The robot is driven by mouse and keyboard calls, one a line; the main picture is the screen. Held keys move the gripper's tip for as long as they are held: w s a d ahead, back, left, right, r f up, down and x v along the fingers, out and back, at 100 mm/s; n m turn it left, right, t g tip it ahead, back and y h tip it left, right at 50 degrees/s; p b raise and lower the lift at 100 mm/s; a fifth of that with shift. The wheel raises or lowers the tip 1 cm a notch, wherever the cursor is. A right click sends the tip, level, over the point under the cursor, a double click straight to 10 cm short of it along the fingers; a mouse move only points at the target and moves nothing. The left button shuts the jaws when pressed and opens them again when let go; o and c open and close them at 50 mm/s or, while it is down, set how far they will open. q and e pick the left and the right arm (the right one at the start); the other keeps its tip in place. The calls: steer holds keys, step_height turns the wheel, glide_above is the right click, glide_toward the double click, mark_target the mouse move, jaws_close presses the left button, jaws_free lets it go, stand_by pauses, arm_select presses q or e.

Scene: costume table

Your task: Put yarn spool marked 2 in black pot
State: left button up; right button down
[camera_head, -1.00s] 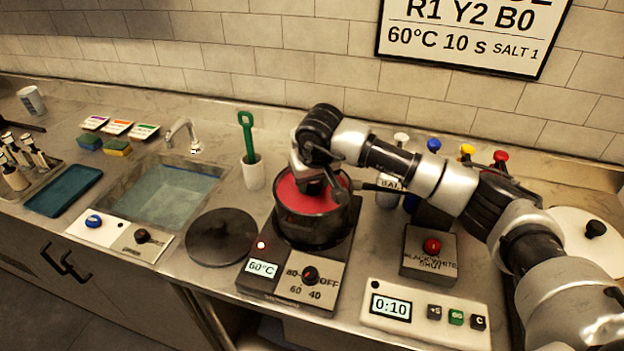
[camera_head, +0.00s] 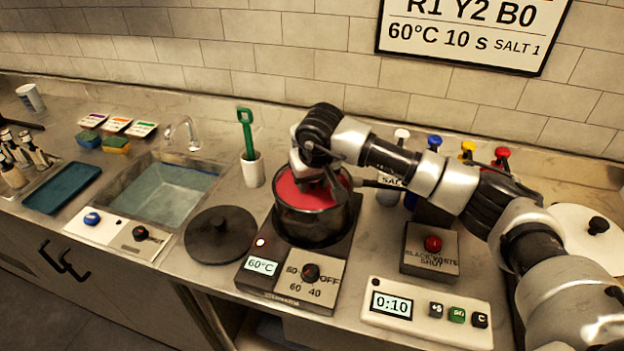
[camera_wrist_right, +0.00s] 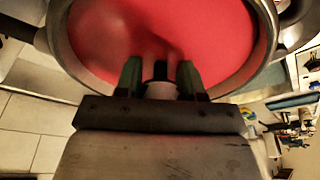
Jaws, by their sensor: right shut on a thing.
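The black pot (camera_head: 312,224) stands on the hot plate and holds red liquid (camera_head: 297,193). It fills the top of the right wrist view, with its rim (camera_wrist_right: 262,75) around the liquid. My right gripper (camera_head: 316,185) is over the pot, pointing down into it. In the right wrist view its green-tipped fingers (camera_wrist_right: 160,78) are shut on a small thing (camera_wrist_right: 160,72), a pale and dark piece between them. The liquid and fingers hide most of it, and I cannot read a mark on it. My left gripper is not in view.
The hot plate (camera_head: 258,283) reads 60°C and the timer (camera_head: 425,315) reads 0:10. A black lid (camera_head: 220,236) lies left of the pot. A white cup with a green tool (camera_head: 252,170), a sink (camera_head: 165,195) and several coloured-top bottles (camera_head: 434,143) stand nearby.

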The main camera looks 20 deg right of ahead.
stand_by(0.3)
steer(key=c, duration=0.6)
jaws_free()
steer(key=shift+o, duration=0.5)
steer(key=shift+f, duration=0.1)
steer(key=o, duration=0.3)
steer(key=shift+r+p, duration=1.4)
steer(key=shift+r, duration=2.15)
steer(key=shift+f, duration=0.1)
